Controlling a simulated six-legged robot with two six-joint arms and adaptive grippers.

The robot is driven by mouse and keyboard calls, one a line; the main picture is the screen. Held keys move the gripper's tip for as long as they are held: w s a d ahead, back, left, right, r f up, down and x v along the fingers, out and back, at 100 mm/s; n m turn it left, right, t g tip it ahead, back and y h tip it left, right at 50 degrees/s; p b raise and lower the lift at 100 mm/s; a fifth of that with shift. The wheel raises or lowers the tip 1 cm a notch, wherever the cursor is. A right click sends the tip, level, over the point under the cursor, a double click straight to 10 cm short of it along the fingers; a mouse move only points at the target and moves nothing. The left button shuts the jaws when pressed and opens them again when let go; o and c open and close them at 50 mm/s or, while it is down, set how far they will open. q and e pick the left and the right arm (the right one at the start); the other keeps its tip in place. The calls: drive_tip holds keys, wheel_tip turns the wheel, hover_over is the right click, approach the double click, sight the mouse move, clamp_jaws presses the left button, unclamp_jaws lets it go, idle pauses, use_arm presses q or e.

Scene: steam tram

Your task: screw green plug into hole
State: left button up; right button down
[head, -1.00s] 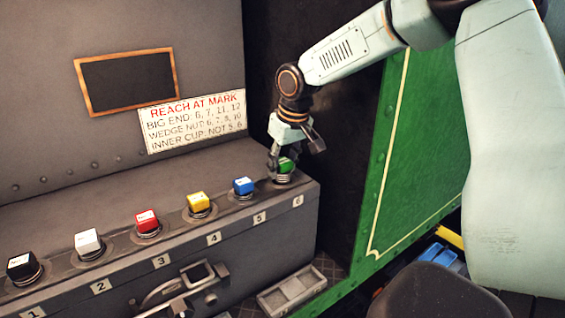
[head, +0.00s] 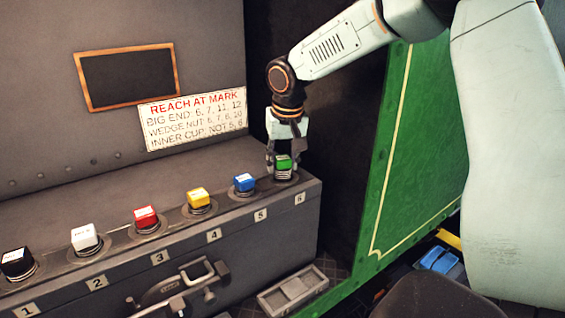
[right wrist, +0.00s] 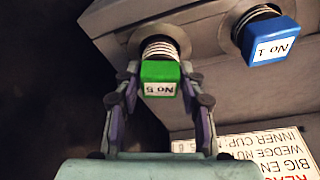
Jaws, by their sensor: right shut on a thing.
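The green plug (head: 284,163) stands upright at hole 6, at the right end of the row on the grey box. In the right wrist view the green plug (right wrist: 161,78) shows its label, and pale threads show between its head and the hole's round collar (right wrist: 160,40). How deep the threads sit is hidden. My right gripper (head: 284,165) comes down from above, with its fingers shut on the sides of the plug's head. The fingers also show in the right wrist view (right wrist: 160,85). My left gripper is not in view.
The blue plug (head: 244,183) stands close by at hole 5. Yellow (head: 199,198), red (head: 146,216), white (head: 85,236) and black (head: 17,262) plugs stand further left. A sign (head: 193,118) hangs behind, and a green panel (head: 420,150) stands to the right.

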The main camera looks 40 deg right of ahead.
drive_tip(key=shift+d, duration=0.15)
drive_tip(key=shift+m+h+b, duration=0.3)
drive_tip(key=shift+m+b, duration=0.5)
drive_tip(key=shift+m, duration=1)
drive_tip(key=shift+s+r, duration=0.1)
drive_tip(key=shift+m+b, duration=0.3)
